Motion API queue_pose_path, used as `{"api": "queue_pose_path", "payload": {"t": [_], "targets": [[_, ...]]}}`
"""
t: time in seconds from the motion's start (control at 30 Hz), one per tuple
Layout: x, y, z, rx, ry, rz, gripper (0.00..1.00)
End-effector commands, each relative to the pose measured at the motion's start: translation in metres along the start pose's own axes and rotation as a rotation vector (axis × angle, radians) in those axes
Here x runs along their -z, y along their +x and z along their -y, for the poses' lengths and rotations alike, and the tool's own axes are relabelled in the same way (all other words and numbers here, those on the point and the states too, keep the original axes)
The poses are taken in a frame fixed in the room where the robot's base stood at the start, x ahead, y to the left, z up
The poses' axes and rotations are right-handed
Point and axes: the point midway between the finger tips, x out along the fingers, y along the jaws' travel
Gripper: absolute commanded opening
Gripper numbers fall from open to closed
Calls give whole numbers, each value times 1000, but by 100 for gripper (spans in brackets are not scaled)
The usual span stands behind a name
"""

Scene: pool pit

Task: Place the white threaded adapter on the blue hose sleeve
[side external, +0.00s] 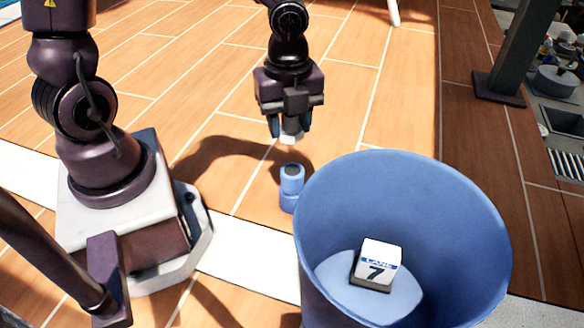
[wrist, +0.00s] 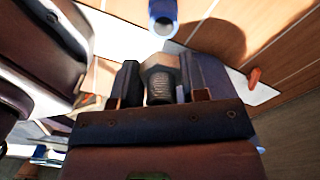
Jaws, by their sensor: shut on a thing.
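My gripper (side external: 289,126) hangs above the floor in the side view, pointing down. It is shut on the white threaded adapter (side external: 291,139), whose lower part shows between the fingers. In the wrist view the adapter (wrist: 160,82) looks grey and ribbed in shadow between the two fingers. The blue hose sleeve (side external: 291,186) stands upright below my gripper, with a dark opening at its top. A gap separates it from the adapter. The sleeve also shows at the top of the wrist view (wrist: 163,20), beyond the fingertips.
A large blue bin (side external: 480,210) stands close to the right of the sleeve. A white block marked "LANE 7" (side external: 378,265) sits inside it. The tiled floor (side external: 205,95) to the left and behind is mostly clear. A small orange object (wrist: 254,76) shows in the wrist view.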

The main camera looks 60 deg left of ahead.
Motion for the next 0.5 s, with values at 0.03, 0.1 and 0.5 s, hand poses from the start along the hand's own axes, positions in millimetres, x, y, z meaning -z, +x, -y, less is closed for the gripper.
{"api": "queue_pose_path", "payload": {"t": [0.03, 0.1, 0.5], "targets": [[-1, 0, 3, -1, 40, -1, 13], [-1, 3, 4, -2, 83, -1, 13], [0, 54, 4, -5, 111, -2, 13]]}}
